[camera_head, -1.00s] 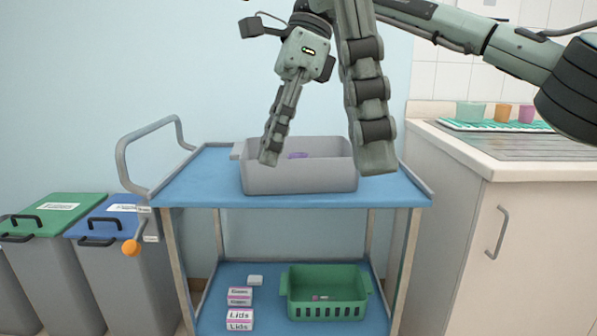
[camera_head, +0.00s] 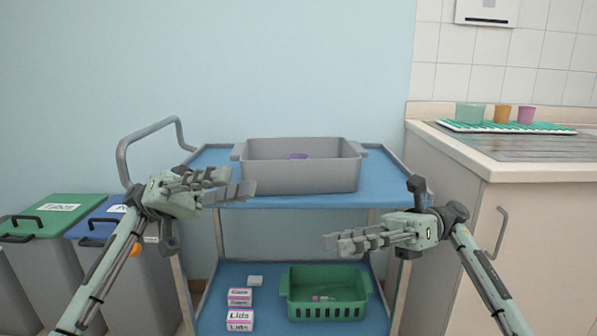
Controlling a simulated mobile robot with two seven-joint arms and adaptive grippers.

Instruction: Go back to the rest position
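My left gripper (camera_head: 243,184) is at the left of the picture, in front of the cart's top shelf, its fingers pointing right. A gap shows between its fingers and nothing is held. My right gripper (camera_head: 332,243) is at the right, lower, in front of the gap between the shelves, its fingers pointing left. Its fingers overlap in this view, so I cannot tell whether they are apart; no object shows in it. The two grippers are apart and touch nothing that I can see.
A blue cart (camera_head: 215,158) carries a grey bin (camera_head: 300,178) with a purple item (camera_head: 298,156) inside. Its lower shelf holds a green basket (camera_head: 328,312) and labelled boxes (camera_head: 240,318). Lidded bins (camera_head: 55,218) stand left. A counter (camera_head: 470,152) with cups (camera_head: 502,114) stands right.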

